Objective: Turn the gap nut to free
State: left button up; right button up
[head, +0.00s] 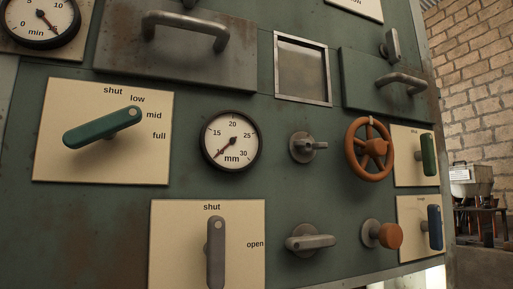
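No part in view is labelled gap nut, and I cannot read the word free anywhere. A round gauge (231,140) marked mm, with numbers from 10 to 30, sits mid-panel; its needle points to the lower left, near 10. Right of it is a small grey knob with a short stub (308,147) pointing right. Below is a grey oblong handle (310,242), lying nearly level. A blue handle (435,227) stands upright on a cream plate (408,240) at the lower right; its small lettering is unreadable. Neither of my grippers is in view.
A grey lever (215,252) hangs below shut. An orange handwheel (369,149), orange knob (389,236) and dark green handle (428,154) sit right. Bar handles (185,27) project above.

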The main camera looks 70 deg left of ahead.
aim_at(304, 146)
jog(key=k+j+u, duration=0.15)
jog(key=u, duration=1.45)
jog(key=k, duration=0.5)
